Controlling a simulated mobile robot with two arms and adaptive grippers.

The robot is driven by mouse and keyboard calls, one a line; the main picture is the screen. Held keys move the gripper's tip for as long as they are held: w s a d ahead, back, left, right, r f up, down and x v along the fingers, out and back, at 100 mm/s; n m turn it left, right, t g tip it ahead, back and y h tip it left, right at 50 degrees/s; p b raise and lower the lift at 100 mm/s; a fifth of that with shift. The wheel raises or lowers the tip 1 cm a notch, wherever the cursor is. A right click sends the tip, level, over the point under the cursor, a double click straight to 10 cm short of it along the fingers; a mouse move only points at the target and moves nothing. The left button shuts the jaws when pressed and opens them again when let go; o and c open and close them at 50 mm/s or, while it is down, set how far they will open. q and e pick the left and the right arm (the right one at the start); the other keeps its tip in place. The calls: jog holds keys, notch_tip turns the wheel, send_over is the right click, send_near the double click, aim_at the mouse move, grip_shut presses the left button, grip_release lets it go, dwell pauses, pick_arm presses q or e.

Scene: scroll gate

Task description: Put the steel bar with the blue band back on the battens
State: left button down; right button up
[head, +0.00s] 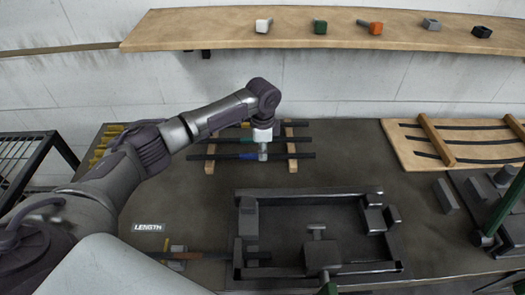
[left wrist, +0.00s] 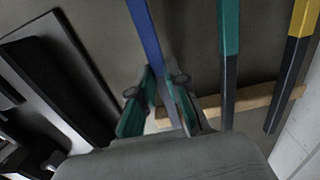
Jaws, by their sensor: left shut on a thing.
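The steel bar with the blue band (head: 225,156) lies across the two wooden battens, the left one (head: 210,166) and the right one (head: 292,164), as the nearest of three parallel bars. I cannot tell whether it touches the battens or hangs just above them. My left gripper (head: 262,156) points down and is shut on this bar near its middle. In the left wrist view the blue band (left wrist: 146,35) runs between the fingers (left wrist: 158,108). A green-banded bar (left wrist: 229,45) and a yellow-banded bar (left wrist: 303,20) lie beside it, over a batten (left wrist: 255,101). My right gripper is out of view.
A dark metal frame (head: 310,194) stands in front of the battens. A bar with an orange part (head: 205,254) lies near the LENGTH label (head: 148,227). A wooden board with dark strips (head: 405,150) is at right. A shelf (head: 205,30) with several small items is above.

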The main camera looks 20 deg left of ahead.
pick_arm(q)
jog(key=shift+f, duration=0.15)
jog(key=c, duration=1.1)
grip_release()
jog(key=shift+f, duration=0.1)
notch_tip(320, 180, up, 8)
jog(key=shift+f, duration=0.15)
jog(key=shift+s+f, duration=0.1)
